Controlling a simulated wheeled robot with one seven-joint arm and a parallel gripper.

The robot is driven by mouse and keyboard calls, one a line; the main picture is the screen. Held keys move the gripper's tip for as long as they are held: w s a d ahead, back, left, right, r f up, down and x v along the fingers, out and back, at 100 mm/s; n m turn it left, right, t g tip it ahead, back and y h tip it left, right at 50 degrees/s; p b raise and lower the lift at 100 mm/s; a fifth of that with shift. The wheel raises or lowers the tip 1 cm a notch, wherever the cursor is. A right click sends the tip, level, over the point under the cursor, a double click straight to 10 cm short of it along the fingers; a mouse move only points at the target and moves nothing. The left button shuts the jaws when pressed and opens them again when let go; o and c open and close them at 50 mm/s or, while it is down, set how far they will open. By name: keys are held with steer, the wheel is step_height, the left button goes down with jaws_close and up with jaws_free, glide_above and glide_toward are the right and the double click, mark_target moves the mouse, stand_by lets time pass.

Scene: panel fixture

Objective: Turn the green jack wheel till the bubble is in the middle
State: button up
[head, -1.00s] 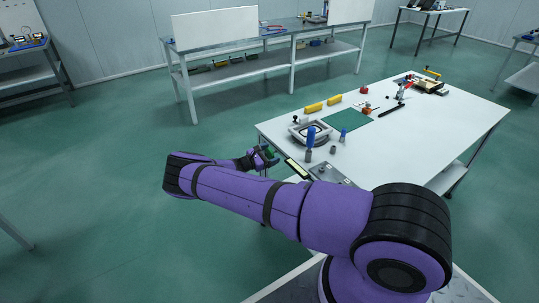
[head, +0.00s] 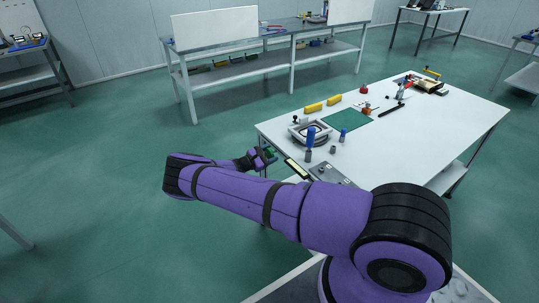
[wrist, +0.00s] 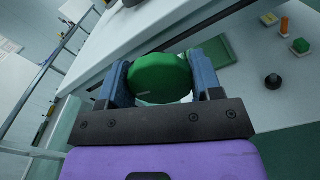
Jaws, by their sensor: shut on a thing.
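The green jack wheel (wrist: 160,78) sits between the two blue fingers of my gripper (wrist: 161,72) in the wrist view, and the gripper is shut on it. A pale line shows on the wheel's face. In the head view, the green wheel (head: 270,152) shows small at the near left edge of the white table, with my gripper (head: 266,157) around it. A pale yellow-green strip in a dark frame (head: 297,168), which looks like the level vial, lies just right of the wheel. Its bubble is too small to make out.
A grey panel (head: 328,174) lies beside the vial. Open floor (head: 120,170) is on the left.

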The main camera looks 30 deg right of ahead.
steer(key=m, duration=0.7)
steer(key=shift+f, duration=0.1)
steer(key=m, duration=0.6)
steer(key=shift+s+f+m, duration=0.1)
steer(key=shift+m, duration=0.2)
steer(key=m, duration=0.7)
steer(key=shift+f, duration=0.15)
steer(key=m, duration=0.6)
steer(key=shift+m, duration=0.4)
steer(key=o, duration=0.9)
steer(key=shift+o, duration=0.2)
steer(key=shift+a, duration=0.1)
steer(key=a, duration=1)
steer(key=shift+a, duration=0.35)
